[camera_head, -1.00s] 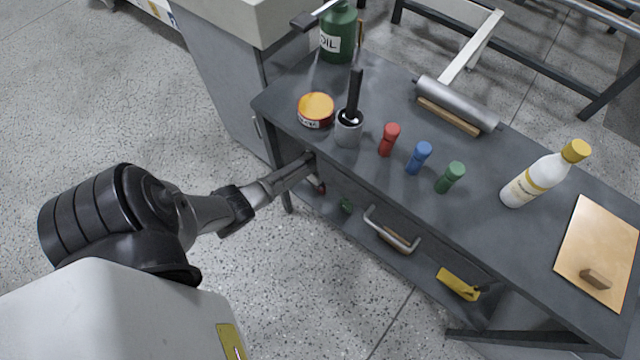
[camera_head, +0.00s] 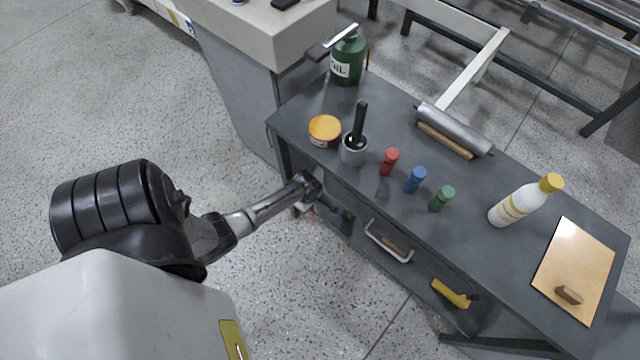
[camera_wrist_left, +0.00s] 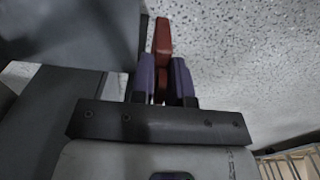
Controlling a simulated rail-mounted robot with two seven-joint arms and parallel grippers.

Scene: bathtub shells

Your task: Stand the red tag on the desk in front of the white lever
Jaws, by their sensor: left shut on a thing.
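My left gripper (camera_head: 305,204) is beside the desk's left front side, below the level of the top. In the wrist view its two purple-grey fingers (camera_wrist_left: 163,80) are shut on a red tag (camera_wrist_left: 162,40), which sticks out beyond the fingertips. In the head view only a small bit of red shows at the gripper. The dark grey desk (camera_head: 400,125) carries several objects. A white bar (camera_head: 473,70) extends behind the metal roller; I cannot tell whether it is the white lever. My right gripper is not in view.
A red peg (camera_head: 389,161), blue peg (camera_head: 415,180) and green peg (camera_head: 442,199) stand near the front edge. A grey cup (camera_head: 354,150), orange-lidded tin (camera_head: 325,131), oil can (camera_head: 347,58), roller (camera_head: 455,130), white bottle (camera_head: 520,203) and tan board (camera_head: 575,270) share the top.

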